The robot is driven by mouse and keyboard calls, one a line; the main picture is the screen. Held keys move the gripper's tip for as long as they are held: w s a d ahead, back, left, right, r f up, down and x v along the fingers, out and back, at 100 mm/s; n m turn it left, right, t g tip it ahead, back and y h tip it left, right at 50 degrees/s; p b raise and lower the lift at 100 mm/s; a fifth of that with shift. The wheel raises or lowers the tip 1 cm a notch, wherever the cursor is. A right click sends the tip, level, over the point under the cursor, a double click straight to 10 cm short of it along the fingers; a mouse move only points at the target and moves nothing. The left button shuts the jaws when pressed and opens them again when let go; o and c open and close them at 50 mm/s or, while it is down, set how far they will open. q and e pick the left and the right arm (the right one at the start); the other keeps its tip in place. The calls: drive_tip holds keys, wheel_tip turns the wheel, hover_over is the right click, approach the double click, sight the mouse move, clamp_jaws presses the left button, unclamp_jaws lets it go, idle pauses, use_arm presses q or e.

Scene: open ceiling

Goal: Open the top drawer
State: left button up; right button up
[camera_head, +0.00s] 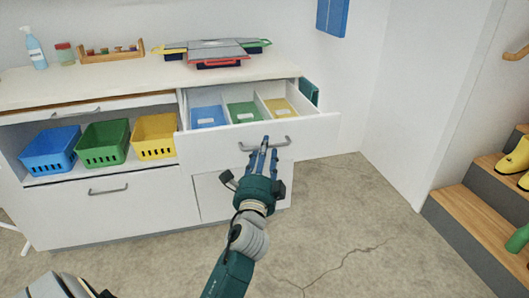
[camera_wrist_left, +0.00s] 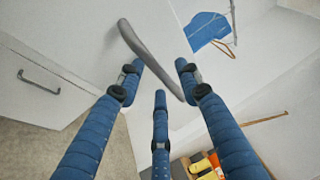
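The top right drawer (camera_head: 318,132) of the white cabinet is pulled out, with its inside showing. It has a grey bar handle (camera_head: 265,143) on its front. My left gripper (camera_head: 265,147), with blue fingers, is at this handle. In the left wrist view the handle (camera_wrist_left: 145,48) runs slantwise between the spread fingertips of the gripper (camera_wrist_left: 159,75). The fingers stand apart and do not look closed on the bar; whether any finger touches it I cannot tell. My right gripper does not show.
The drawer holds blue (camera_head: 207,117), green (camera_head: 243,112) and yellow (camera_head: 281,107) inserts. Blue (camera_head: 50,150), green (camera_head: 103,143) and yellow (camera_head: 154,136) baskets stand on the shelf to the left. Wooden stairs (camera_head: 475,215) are at the right. The floor (camera_head: 345,215) before the drawer is clear.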

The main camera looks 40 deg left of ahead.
use_arm(q)
drive_tip(key=v, duration=0.7)
drive_tip(key=shift+s, duration=0.2)
drive_tip(key=shift+d+f, duration=0.1)
